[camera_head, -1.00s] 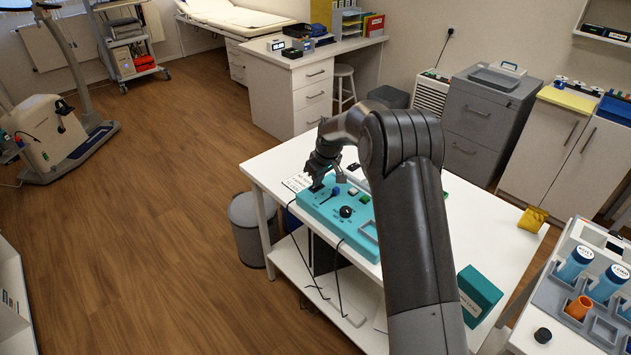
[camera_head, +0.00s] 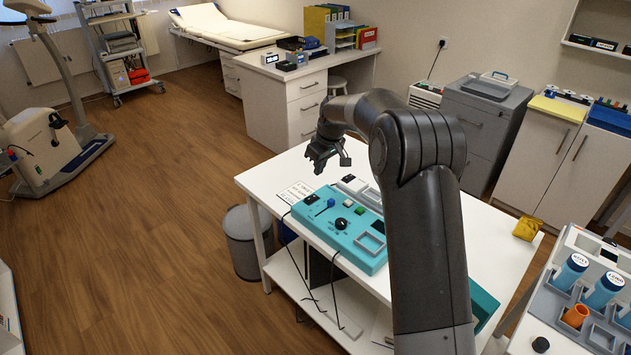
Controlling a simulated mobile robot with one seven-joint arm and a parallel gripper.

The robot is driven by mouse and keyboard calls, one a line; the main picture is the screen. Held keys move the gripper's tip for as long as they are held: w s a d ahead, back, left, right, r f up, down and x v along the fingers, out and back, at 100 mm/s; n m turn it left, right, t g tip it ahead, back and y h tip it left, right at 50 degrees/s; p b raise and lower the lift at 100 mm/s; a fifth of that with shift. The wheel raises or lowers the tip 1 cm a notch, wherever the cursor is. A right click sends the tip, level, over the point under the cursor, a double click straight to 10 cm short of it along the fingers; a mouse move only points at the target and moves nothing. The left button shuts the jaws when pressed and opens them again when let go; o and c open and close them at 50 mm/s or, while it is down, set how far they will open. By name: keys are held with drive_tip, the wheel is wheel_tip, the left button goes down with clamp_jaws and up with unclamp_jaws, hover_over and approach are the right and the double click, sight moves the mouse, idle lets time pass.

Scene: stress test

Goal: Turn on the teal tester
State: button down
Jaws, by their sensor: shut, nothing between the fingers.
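The teal tester (camera_head: 318,236) lies on the white table in the middle of the head view. Its top carries a black switch (camera_head: 310,199) at the far left corner, a blue-capped slider (camera_head: 329,204), a black knob (camera_head: 341,223), a green button (camera_head: 360,210) and a recessed square frame (camera_head: 370,243). The position of the black switch is too small to read. My gripper (camera_head: 318,168) is shut and empty, pointing down above the tester's far left end, apart from it. My arm hides part of the tester's right side.
The white table (camera_head: 265,182) has a printed card (camera_head: 295,192) beside the tester and a yellow object (camera_head: 527,228) at its right. Cables hang off the front edge. A bin (camera_head: 241,243) stands on the floor at left.

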sight(308, 198)
drive_tip(key=shift+v, duration=2.15)
drive_tip(key=shift+s+a+r+y, duration=0.1)
drive_tip(key=shift+s+a+y, duration=0.2)
drive_tip(key=shift+s+a, duration=0.05)
drive_tip(key=x, duration=0.4)
drive_tip(key=s+x, duration=0.1)
drive_tip(key=x, duration=0.8)
drive_tip(key=shift+s+d+f, duration=0.15)
drive_tip(key=shift+d+f, duration=0.05)
drive_tip(key=shift+f, duration=0.45)
